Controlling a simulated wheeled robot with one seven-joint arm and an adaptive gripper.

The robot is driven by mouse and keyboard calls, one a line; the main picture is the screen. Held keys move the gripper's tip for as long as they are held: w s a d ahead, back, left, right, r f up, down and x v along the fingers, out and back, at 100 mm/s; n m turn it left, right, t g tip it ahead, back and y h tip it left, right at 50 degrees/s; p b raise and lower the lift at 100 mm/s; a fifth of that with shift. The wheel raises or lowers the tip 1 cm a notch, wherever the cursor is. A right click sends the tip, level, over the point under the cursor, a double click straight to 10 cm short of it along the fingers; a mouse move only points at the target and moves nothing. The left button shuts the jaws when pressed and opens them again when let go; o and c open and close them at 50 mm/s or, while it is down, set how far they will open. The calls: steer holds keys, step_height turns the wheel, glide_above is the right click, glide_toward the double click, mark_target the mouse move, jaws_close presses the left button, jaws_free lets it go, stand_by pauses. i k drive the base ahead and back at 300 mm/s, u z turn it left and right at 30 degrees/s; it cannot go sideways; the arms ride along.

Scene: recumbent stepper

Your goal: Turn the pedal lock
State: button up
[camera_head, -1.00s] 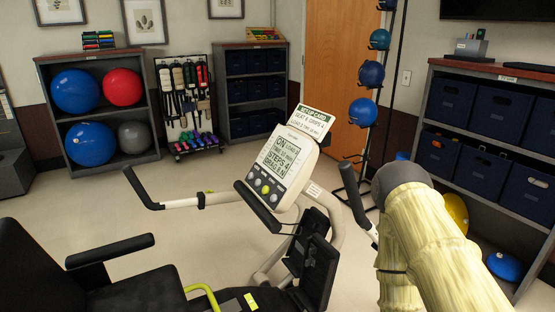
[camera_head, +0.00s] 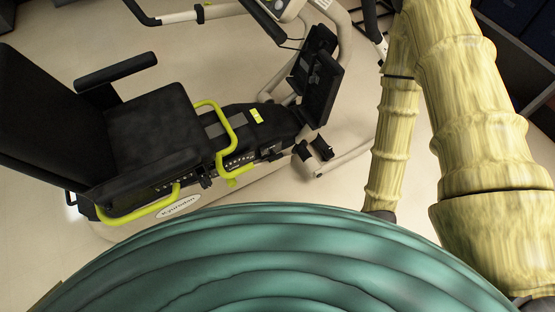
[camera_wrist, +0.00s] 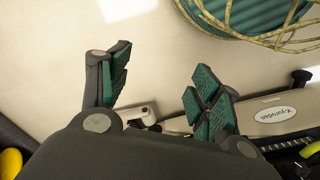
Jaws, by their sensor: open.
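The recumbent stepper shows in the head view, with a black seat (camera_head: 150,125), yellow-green levers (camera_head: 233,130) and black foot pedals (camera_head: 318,80). I cannot pick out the pedal lock for certain. A small black part (camera_head: 322,148) sits near the front foot of the frame, too small to identify. In the wrist view, my gripper (camera_wrist: 158,85) is open and empty, its teal-padded fingers spread above the floor. The stepper's pale labelled side (camera_wrist: 275,114) lies beyond and right of the fingers. In the head view my gripper is hidden.
The console (camera_head: 278,8) and handlebar (camera_head: 180,17) are at the top of the head view. Dark shelving (camera_head: 535,75) stands at the right. Pale floor (camera_head: 400,165) is open by the stepper's front. A yellow ball (camera_wrist: 11,163) shows at the wrist view's lower left.

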mark_target(275, 157)
steer(key=z, duration=1.05)
steer(key=k, duration=0.8)
steer(key=u, duration=0.85)
steer(key=i, duration=0.5)
